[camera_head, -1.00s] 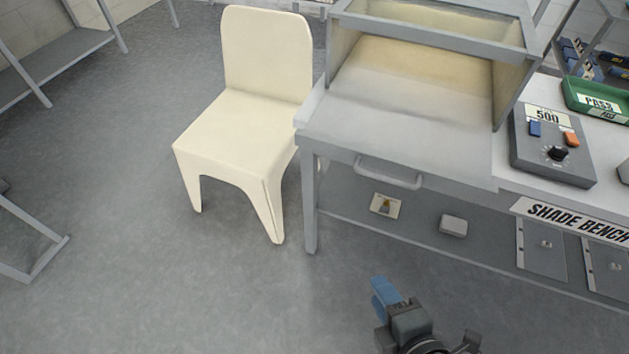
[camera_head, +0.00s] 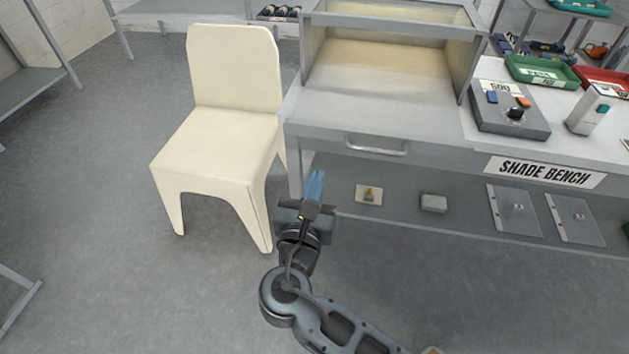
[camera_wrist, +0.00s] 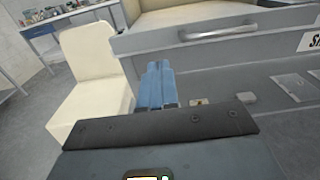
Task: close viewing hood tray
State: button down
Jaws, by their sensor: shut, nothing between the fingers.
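The grey viewing hood (camera_head: 310,55) stands on the bench, with a cream interior and an open front. The grey tray (camera_head: 385,98) reaches out in front of the hood opening. Its front face carries a bar handle (camera_head: 376,148). In the wrist view the handle (camera_wrist: 217,33) is up and to the right of the fingers. My gripper (camera_head: 315,175) has blue fingers, closed together and empty. In the head view it is left of the handle and lower in the picture, near the bench's left leg. In the wrist view the fingertips (camera_wrist: 158,66) appear below the tray front (camera_wrist: 150,38).
A cream chair (camera_head: 215,135) stands close on the left of the bench. A control box (camera_head: 510,110), a green bin (camera_head: 540,73) and a red bin (camera_head: 605,80) are on the bench at the right. A switch plate (camera_head: 369,194) is below the tray. The floor in front is clear.

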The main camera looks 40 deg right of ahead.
send_near(336, 111)
jog(key=s+a, duration=0.1)
jog(key=s+a+r, duration=0.1)
jog(key=shift+s+a, duration=0.15)
jog(key=shift+a, duration=0.2)
jog(key=shift+r, duration=0.1)
jog(key=x, duration=1.3)
jog(key=shift+w+d, duration=0.25)
jog(key=shift+w, duration=0.05)
